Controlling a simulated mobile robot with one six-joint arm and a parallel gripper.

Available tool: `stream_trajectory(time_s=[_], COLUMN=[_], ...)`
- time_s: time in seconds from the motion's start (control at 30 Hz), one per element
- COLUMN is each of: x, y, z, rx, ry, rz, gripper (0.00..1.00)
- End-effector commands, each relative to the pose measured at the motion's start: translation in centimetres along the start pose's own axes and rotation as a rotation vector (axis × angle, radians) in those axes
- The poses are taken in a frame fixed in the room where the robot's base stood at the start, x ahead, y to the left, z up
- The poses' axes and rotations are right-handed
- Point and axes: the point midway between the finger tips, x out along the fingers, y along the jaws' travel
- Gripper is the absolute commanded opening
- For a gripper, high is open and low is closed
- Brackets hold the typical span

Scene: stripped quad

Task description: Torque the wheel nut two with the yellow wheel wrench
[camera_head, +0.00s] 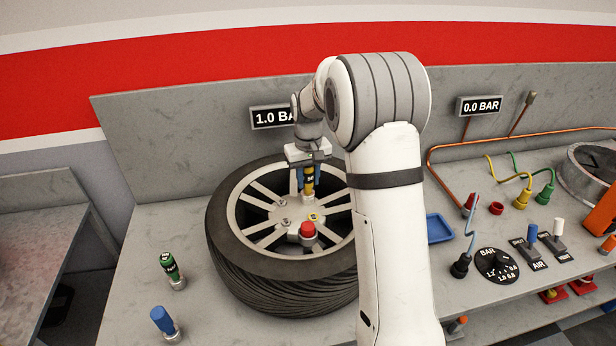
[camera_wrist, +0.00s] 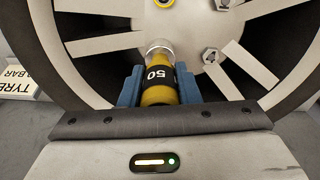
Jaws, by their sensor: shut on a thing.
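The yellow wheel wrench (camera_head: 308,176), with a black band marked 50 in the wrist view (camera_wrist: 157,75), is held upright in my gripper (camera_head: 305,172). My gripper's blue fingers (camera_wrist: 158,88) are shut on it. The wrench's silver socket end (camera_wrist: 159,46) is over the wheel hub at the back of the tyre (camera_head: 285,275); whether it sits on a nut cannot be told. Other wheel nuts show on the hub, one at the left (camera_head: 284,222) and others in the wrist view (camera_wrist: 209,56). A yellow marked spot (camera_head: 313,217) and a red-capped piece (camera_head: 308,231) are on the wheel.
A green tool (camera_head: 170,268) and a blue-handled tool (camera_head: 164,321) stand left of the tyre. A blue tray (camera_head: 439,228), a BAR dial (camera_head: 498,266) and switches are to the right. My arm hides the bench right beside the tyre. A 1.0 BAR sign (camera_head: 270,117) is behind.

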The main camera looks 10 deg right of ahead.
Motion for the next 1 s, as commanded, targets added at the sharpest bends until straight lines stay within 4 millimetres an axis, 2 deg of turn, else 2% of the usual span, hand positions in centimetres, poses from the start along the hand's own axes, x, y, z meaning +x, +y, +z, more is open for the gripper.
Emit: stream_trajectory(time_s=[0.17,0.47,0.7,1.0], x=[-0.08,-0.08,-0.08,-0.07], y=[-0.05,-0.05,-0.10,-0.10], z=[-0.01,-0.01,-0.01,-0.01], rx=[0.130,0.152,0.326,0.348], ry=[0.001,0.001,0.001,0.001], rz=[0.000,0.000,0.000,0.000], gripper=[0.02,0.02,0.02,0.02])
